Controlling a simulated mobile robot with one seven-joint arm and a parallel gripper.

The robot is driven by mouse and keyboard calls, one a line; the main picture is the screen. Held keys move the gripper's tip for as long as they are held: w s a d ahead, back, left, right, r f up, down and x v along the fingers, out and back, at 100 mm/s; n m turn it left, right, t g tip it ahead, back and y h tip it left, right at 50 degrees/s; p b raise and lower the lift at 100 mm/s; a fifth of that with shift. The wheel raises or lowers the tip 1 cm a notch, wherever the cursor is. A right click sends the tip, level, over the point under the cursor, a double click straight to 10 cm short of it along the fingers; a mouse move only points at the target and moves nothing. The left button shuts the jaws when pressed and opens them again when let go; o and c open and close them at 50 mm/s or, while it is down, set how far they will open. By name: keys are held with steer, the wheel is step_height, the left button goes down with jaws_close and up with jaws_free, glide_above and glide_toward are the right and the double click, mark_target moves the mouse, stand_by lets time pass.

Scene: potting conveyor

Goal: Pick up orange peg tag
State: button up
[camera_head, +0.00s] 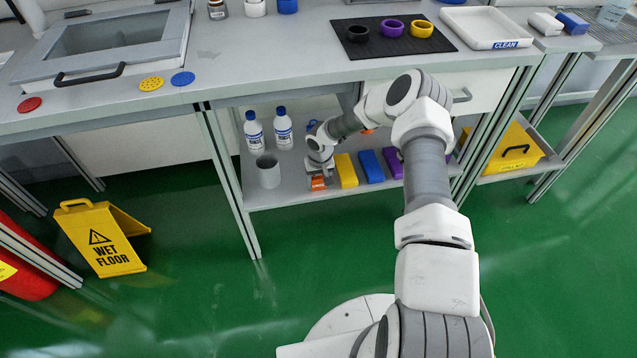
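An orange piece (318,184) shows at the front edge of the lower shelf, at the left end of a row of coloured blocks. I take it for the orange peg tag, though its shape is mostly hidden. My gripper (319,174) reaches down right over it, with its fingers at or around the piece. The fingers are too small and covered to tell whether they are open or shut, or touching it. A second small orange patch (368,131) shows behind my arm, and I cannot tell what it is.
Yellow (346,170), blue (371,166) and purple (393,162) blocks lie to the right of my gripper. A grey cup (268,171) and two white bottles (254,131) with blue caps stand to its left. The worktop (290,62) overhangs the shelf (270,197). A wet floor sign (103,240) stands at left.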

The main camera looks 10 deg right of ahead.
steer(key=c, duration=0.8)
